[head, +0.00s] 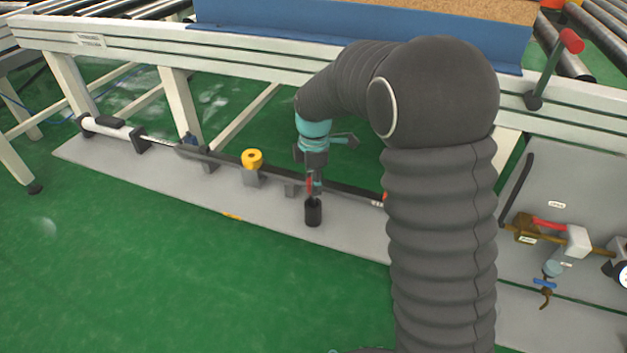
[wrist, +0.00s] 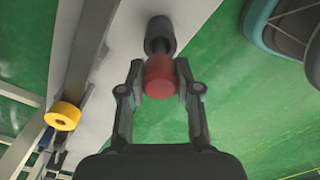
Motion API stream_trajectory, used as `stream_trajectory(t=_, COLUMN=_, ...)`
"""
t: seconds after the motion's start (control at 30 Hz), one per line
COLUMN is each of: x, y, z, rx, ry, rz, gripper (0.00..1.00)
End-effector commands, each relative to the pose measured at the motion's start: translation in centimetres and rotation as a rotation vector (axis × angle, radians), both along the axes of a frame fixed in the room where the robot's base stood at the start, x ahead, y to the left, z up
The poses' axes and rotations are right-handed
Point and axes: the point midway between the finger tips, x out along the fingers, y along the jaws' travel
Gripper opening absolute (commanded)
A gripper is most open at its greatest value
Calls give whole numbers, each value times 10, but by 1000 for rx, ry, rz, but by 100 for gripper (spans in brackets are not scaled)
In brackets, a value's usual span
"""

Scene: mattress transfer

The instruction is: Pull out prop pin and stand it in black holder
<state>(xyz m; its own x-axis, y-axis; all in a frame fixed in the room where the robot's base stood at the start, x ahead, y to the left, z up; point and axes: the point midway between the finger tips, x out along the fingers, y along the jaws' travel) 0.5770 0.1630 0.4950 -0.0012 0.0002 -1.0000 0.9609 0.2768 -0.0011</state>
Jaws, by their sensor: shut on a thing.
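The prop pin has a red head (wrist: 160,78) and a darker shaft; the red also shows in the head view (head: 310,184). My gripper (wrist: 160,72) is shut on the red head, one finger on each side. In the head view my gripper (head: 313,178) points down over the black holder (head: 313,213), an upright cup on the grey base plate. The holder also shows in the wrist view (wrist: 159,33), in line with the pin. The pin's lower end meets the holder's mouth; how deep it sits inside is hidden.
A yellow knob (head: 252,157) stands left of my gripper, beside a long dark bar (head: 225,158) on the plate. A white frame with a blue panel (head: 270,38) runs behind. A red-handled lever (head: 557,65) stands at right. Green floor in front is clear.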

Motion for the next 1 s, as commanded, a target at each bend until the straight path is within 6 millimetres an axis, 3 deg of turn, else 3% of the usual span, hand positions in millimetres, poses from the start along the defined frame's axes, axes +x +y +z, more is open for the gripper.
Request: stream_trajectory(t=1.0, x=0, y=0, z=-22, rx=0, ry=0, rz=0, gripper=0)
